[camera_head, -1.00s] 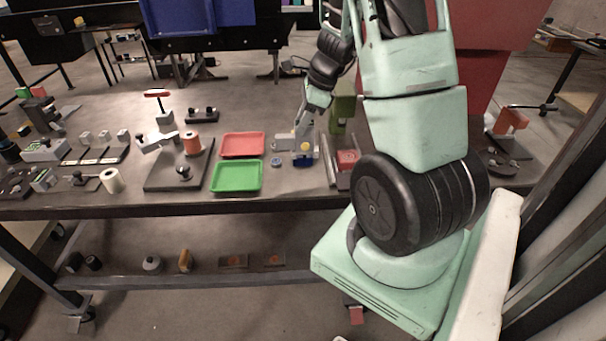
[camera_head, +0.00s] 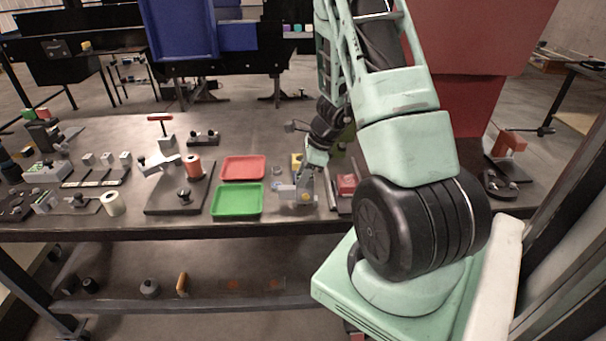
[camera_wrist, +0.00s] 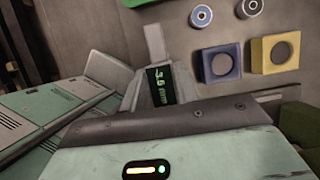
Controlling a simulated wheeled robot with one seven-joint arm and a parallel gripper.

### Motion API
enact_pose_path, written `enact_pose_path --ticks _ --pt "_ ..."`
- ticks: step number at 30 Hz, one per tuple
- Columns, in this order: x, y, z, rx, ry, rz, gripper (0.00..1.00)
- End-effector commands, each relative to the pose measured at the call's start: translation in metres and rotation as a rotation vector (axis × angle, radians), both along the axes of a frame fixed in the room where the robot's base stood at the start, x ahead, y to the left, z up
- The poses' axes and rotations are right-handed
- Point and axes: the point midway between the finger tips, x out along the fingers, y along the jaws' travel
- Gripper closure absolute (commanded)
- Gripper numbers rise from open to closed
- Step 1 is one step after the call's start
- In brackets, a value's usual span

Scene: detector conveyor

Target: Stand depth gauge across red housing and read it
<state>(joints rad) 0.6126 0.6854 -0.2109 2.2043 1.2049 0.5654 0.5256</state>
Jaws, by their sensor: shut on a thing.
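My gripper (camera_head: 306,182) is low over the front part of the table, right of the green tray. It is shut on the grey depth gauge (camera_wrist: 180,82), whose dark display has green characters that look like "3.6 mm", tilted in the wrist view. In the head view the gauge (camera_head: 286,192) shows as a pale shape beside my gripper. The red housing (camera_head: 346,184) is to the right of my gripper, apart from it. It does not show in the wrist view. I cannot tell whether the gauge touches the table.
A blue housing (camera_wrist: 219,64) and a yellow housing (camera_wrist: 273,54) with round holes are near the gauge. Two small round parts (camera_wrist: 201,15) lie beyond. A red tray (camera_head: 243,168) and a green tray (camera_head: 237,200) are to the left. A clamp fixture (camera_head: 166,195) stands farther left.

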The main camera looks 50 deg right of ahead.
Motion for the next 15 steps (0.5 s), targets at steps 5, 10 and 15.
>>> enact_pose_path --ticks 5,10,15 --pt "-0.0001 0.0001 -0.0050 0.000 0.000 0.000 0.67" --pt "-0.0001 0.0002 -0.0039 0.001 0.001 0.000 0.48" --pt "-0.0001 0.0002 -0.0035 0.001 0.001 0.000 0.48"
